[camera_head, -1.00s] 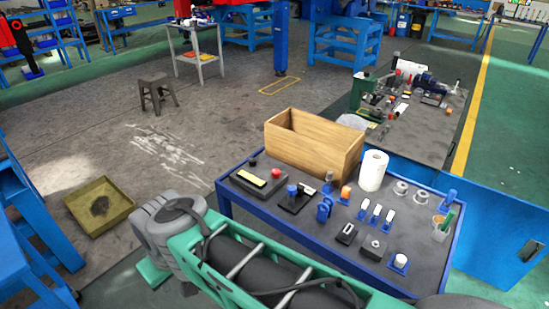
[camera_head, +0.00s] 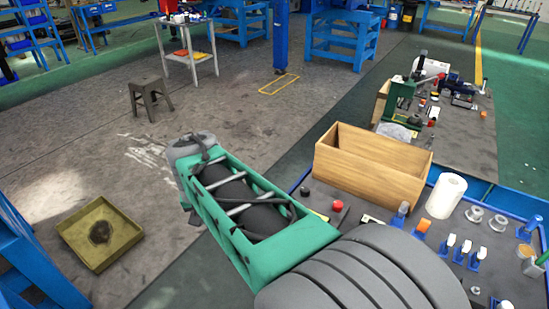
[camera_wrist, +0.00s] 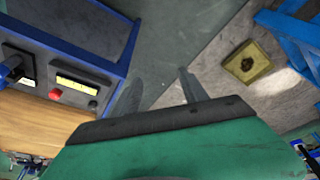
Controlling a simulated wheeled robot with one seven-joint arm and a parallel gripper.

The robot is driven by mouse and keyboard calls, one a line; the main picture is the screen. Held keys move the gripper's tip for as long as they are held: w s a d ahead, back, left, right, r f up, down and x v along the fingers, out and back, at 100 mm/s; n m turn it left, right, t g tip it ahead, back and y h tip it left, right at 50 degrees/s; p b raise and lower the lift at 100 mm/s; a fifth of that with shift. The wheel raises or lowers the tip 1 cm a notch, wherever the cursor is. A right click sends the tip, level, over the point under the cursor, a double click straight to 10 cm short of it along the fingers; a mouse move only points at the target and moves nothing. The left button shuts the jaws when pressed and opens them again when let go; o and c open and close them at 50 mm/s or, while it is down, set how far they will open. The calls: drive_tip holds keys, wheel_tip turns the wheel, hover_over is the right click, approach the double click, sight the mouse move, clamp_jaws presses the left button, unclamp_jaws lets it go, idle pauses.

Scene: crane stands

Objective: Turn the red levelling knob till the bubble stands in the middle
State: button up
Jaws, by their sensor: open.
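The levelling device is a dark block with a yellow bubble vial (camera_wrist: 78,84), a red knob (camera_wrist: 55,94) and a black knob (camera_wrist: 93,104), at the left in the wrist view. The red knob (camera_head: 337,205) also shows in the head view beside my arm, which hides the vial there. The bubble's position is too small to tell. My gripper (camera_wrist: 160,78) is open and empty, its fingers apart, over the floor beyond the table's edge, to the right of the device in the wrist view. I cannot make out my gripper in the head view.
The blue-edged table (camera_wrist: 118,48) also carries a wooden box (camera_head: 365,168), a white roll (camera_head: 445,195) and a blue-knobbed device (camera_wrist: 20,70) close to the level. A yellowish tray (camera_head: 100,235) and a stool (camera_head: 150,97) stand on the open floor.

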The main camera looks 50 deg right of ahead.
drive_tip(key=d+f+m+g+h+b, duration=0.1)
drive_tip(key=d+m, duration=0.2)
drive_tip(key=d, duration=0.3)
drive_tip(key=d+f+m, duration=0.2)
drive_tip(key=d+m, duration=0.1)
drive_tip(key=d, duration=0.3)
drive_tip(key=m+g+b, duration=0.2)
drive_tip(key=m+g, duration=0.2)
drive_tip(key=m, duration=0.8)
approach(338, 203)
drive_tip(key=f, duration=0.1)
drive_tip(key=shift+h, duration=0.3)
drive_tip(key=x, duration=0.7)
drive_tip(key=shift+s+a, duration=0.2)
drive_tip(key=shift+s+d+f, duration=0.1)
drive_tip(key=shift+d+f, duration=0.05)
drive_tip(key=shift+f, duration=0.15)
clamp_jaws()
